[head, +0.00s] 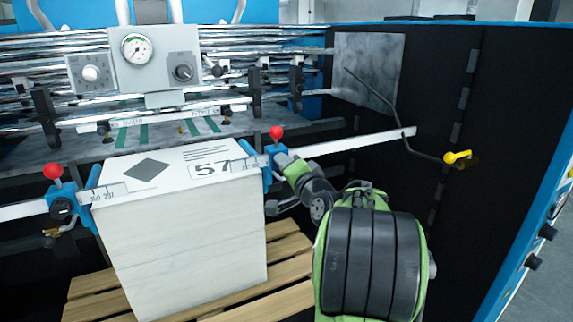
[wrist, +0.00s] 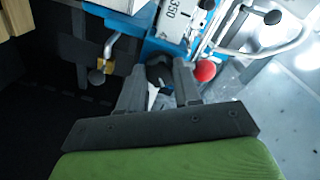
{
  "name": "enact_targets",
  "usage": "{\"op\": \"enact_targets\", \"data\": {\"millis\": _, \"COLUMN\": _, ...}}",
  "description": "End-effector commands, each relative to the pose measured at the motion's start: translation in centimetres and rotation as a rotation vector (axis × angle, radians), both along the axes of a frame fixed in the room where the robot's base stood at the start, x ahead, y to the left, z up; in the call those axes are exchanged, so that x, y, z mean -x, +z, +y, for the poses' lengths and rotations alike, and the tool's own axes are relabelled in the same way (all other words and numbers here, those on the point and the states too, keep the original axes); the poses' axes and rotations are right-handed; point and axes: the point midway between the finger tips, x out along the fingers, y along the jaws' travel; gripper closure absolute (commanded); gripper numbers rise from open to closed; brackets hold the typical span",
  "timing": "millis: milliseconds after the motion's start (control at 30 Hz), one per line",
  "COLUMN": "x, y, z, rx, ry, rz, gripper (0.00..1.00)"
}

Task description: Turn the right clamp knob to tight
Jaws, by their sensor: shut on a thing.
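The right clamp (head: 268,172) is a blue block on the white bar, against the right side of the paper stack. A lever with a red ball (head: 276,132) stands up from it; the ball also shows in the wrist view (wrist: 205,71). My gripper (head: 278,184) reaches the clamp from the right. In the wrist view its two fingers (wrist: 157,78) are shut on the dark clamp knob (wrist: 158,70), which is largely hidden between them. In the head view my gripper hides the knob. The knob's marking cannot be read.
The paper stack (head: 180,240) stands on a wooden pallet (head: 290,258). The left clamp (head: 62,205) has its own red-ball lever. A bent dark rod with a yellow end (head: 457,157) hangs on the right. A gauge panel (head: 150,60) sits above.

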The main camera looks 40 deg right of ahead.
Motion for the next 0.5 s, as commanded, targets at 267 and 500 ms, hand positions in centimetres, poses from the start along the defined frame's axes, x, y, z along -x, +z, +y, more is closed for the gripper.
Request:
{"op": "enact_targets", "data": {"millis": 267, "x": 0.06, "y": 0.12, "z": -0.13, "rx": -0.251, "ry": -0.003, "rz": -0.071, "gripper": 0.98}}
{"op": "enact_targets", "data": {"millis": 500, "x": 0.07, "y": 0.1, "z": -0.17, "rx": -0.44, "ry": -0.003, "rz": -0.126, "gripper": 0.98}}
